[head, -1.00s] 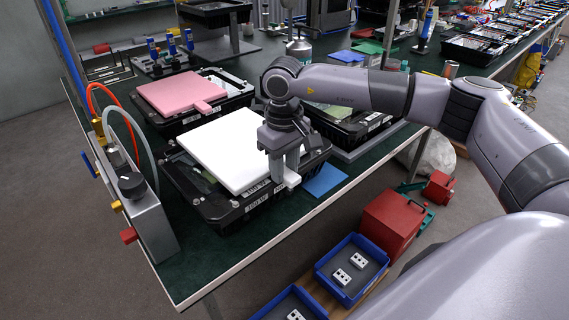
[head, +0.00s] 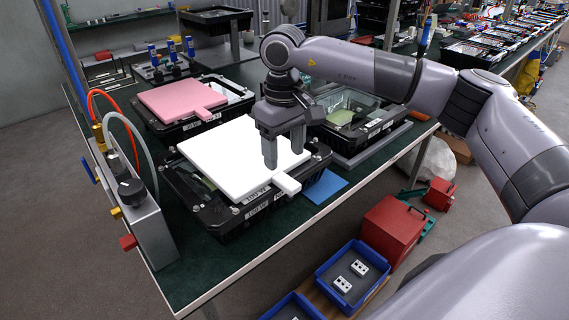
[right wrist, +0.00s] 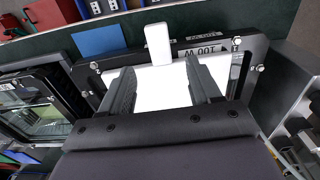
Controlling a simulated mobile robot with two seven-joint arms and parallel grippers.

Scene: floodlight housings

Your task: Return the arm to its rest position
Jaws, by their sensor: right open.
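My right gripper (head: 284,152) is open and empty in the head view, with its fingers pointing down above the white cover plate (head: 225,160). The plate lies on a black floodlight housing (head: 245,213), and its tab (head: 288,184) sticks out over the housing's near edge. In the right wrist view the two fingers (right wrist: 162,80) are spread apart, and the white tab (right wrist: 158,42) shows beyond them. I cannot tell the exact gap between fingertips and plate. My left gripper is not in view.
A pink plate (head: 182,100) lies on another housing behind. An open housing (head: 355,115) stands to the right. A grey control box with hoses (head: 140,210) stands at the table's left edge. Blue bins (head: 350,272) and a red box (head: 392,230) are below the table's front.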

